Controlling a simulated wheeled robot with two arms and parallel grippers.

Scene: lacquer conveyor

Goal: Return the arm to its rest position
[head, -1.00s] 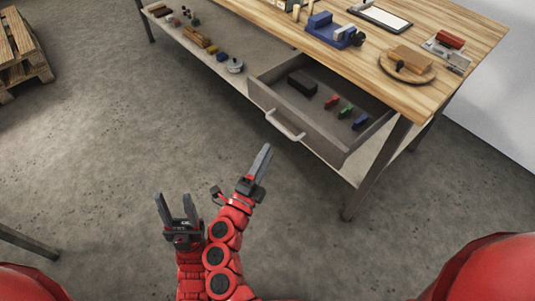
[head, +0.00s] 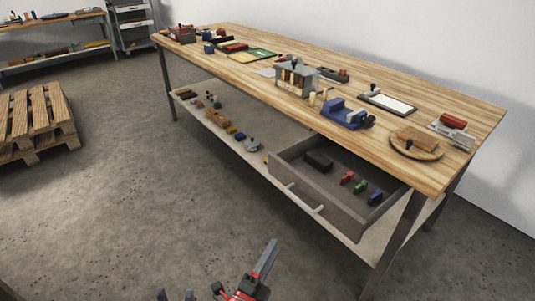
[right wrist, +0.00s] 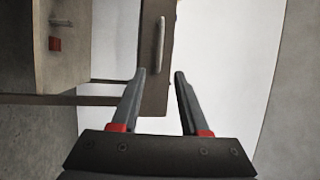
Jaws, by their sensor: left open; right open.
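My right gripper (head: 268,250) is low in the head view, in front of the workbench and short of the open drawer, over the floor. In the right wrist view its two fingers (right wrist: 160,75) are spread apart with nothing between them. My left gripper (head: 176,295) shows only as fingertips at the bottom edge of the head view, spread and empty. The rest of both arms is mostly out of view. The drawer (head: 335,205) stands pulled out, and its handle (head: 305,199) is apart from my right gripper. The handle also shows in the right wrist view (right wrist: 160,45), beyond the fingers.
The drawer holds a black block (head: 319,160) and small red, green and blue items. The wooden workbench (head: 300,55) carries a blue vice-like tool (head: 346,114), a round board (head: 416,146) and other items. A pallet (head: 35,120) lies at left. The floor between is clear.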

